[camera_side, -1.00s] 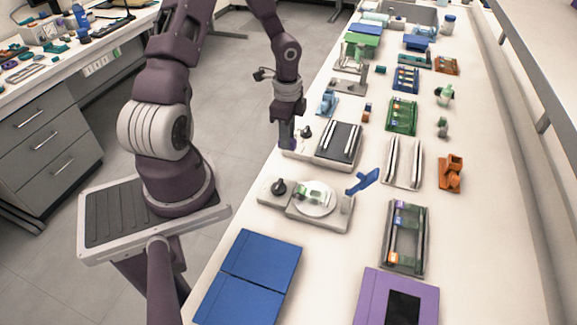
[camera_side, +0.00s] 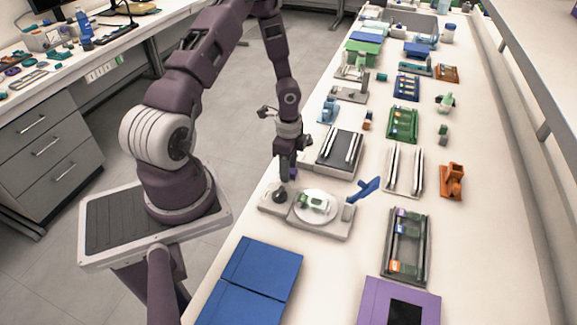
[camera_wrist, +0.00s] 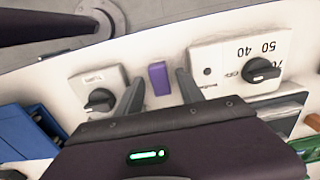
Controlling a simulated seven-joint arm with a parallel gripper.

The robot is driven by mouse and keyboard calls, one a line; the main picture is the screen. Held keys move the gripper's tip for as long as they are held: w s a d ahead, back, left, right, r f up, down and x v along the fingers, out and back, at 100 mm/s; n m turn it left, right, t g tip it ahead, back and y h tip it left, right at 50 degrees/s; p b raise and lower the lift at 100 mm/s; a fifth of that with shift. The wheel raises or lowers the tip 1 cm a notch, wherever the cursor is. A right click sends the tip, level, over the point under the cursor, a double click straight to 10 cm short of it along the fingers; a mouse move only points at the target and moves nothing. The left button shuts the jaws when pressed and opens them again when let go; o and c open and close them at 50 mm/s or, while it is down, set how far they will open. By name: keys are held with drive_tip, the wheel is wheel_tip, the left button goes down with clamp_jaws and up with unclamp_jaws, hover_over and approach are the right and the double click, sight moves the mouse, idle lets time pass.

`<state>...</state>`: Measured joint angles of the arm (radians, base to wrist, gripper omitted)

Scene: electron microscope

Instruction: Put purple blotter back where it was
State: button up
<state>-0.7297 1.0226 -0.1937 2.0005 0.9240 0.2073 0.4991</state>
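The purple blotter (camera_wrist: 160,78) shows in the wrist view as a small purple block on the white bench, between two grey devices. My gripper (camera_wrist: 159,76) is open, with one finger on each side of the blotter in that view and a visible gap on both sides. In the side view my gripper (camera_side: 286,180) points down above the bench's left edge, near the black knob of the turntable device. A bit of purple (camera_side: 293,173) shows just right of the fingers there, partly hidden by them. I cannot tell the fingers' exact height above the blotter.
The turntable device (camera_side: 333,229) with a black knob is close in front. The hotplate (camera_side: 340,150) with a numbered dial (camera_wrist: 262,70) stands behind. A blue handle (camera_side: 364,188), a slide rack (camera_side: 405,245), a blue case (camera_side: 250,280) and a purple case (camera_side: 400,290) lie around.

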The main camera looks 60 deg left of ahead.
drive_tip(key=s+d+r+n+t+y, duration=0.1)
drive_tip(key=d+r+n, duration=0.15)
drive_tip(key=r, duration=1.05)
drive_tip(key=s+d+r+n+y, duration=0.15)
drive_tip(key=d+r, duration=0.25)
drive_tip(key=r, duration=0.9)
drive_tip(key=s+d+r+n+t+h, duration=0.2)
drive_tip(key=s+d+r+n+t, duration=0.2)
drive_tip(key=s+d+r, duration=0.5)
drive_tip(key=s+d+n, duration=0.1)
drive_tip(key=s+d, duration=0.1)
drive_tip(key=d, duration=0.2)
drive_tip(key=shift+s+d+r+t, duration=0.15)
drive_tip(key=shift+d+r+t, duration=0.15)
drive_tip(key=shift+r, duration=0.05)
drive_tip(key=shift+h, duration=0.25)
drive_tip(key=shift+c, duration=0.3)
